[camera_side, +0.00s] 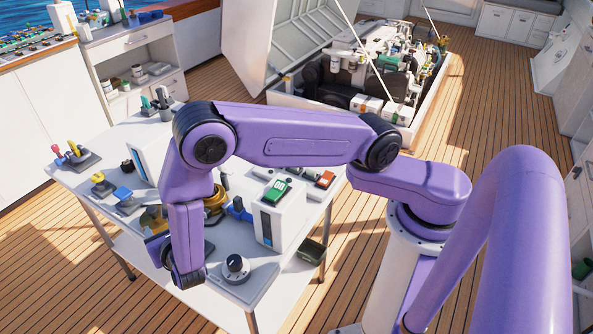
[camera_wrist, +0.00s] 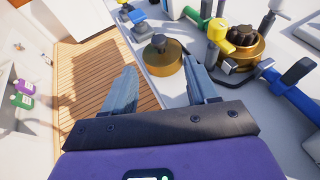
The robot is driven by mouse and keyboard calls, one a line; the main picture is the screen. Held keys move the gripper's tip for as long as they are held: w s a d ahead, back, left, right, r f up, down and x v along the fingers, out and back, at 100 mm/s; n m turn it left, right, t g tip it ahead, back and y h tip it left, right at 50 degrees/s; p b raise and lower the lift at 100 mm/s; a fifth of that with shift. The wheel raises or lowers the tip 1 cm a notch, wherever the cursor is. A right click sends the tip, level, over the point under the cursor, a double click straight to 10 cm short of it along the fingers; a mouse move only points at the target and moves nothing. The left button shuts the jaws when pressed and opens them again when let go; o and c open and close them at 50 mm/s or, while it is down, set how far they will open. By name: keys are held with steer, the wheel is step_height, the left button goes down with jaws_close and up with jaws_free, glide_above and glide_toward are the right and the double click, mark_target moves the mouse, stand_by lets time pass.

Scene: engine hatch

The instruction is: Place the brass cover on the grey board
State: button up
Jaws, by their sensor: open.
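A round brass cover with a dark knob on top (camera_wrist: 163,57) stands on the pale tabletop in the wrist view. In the side view, brass shows beside my wrist (camera_side: 152,219), but the arm hides part of it and I cannot tell its shape. My gripper (camera_wrist: 161,66) is open and empty. In the side view my arm mostly hides the fingers. A light grey slab (camera_side: 262,277) lies at the table's front; I cannot tell if it is the grey board.
A second brass fitting (camera_wrist: 246,52) with a yellow part and black knob stands to the right, near a blue-handled tool (camera_wrist: 290,98). A white box (camera_side: 279,224) and a round dial (camera_side: 236,268) stand near the front. Small tools crowd the table; its edge lies left of the cover.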

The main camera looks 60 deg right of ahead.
steer(key=s+d+r+m+g+h, duration=0.1)
steer(key=s+d+r+m+g, duration=0.6)
steer(key=s+d+r+m, duration=0.45)
steer(key=s+d+r+m+g+y, duration=0.2)
steer(key=s, duration=0.5)
steer(key=s+d+r+m+g+y, duration=0.1)
steer(key=s+d+r+m+y, duration=0.1)
steer(key=s, duration=0.5)
steer(key=s+d+r+m+g+y, duration=0.2)
steer(key=s+d+m, duration=0.1)
steer(key=s, duration=0.4)
steer(key=shift+s+d+r+g+y, duration=0.25)
steer(key=shift+s+d+g+y, duration=0.05)
steer(key=shift+d+y, duration=0.1)
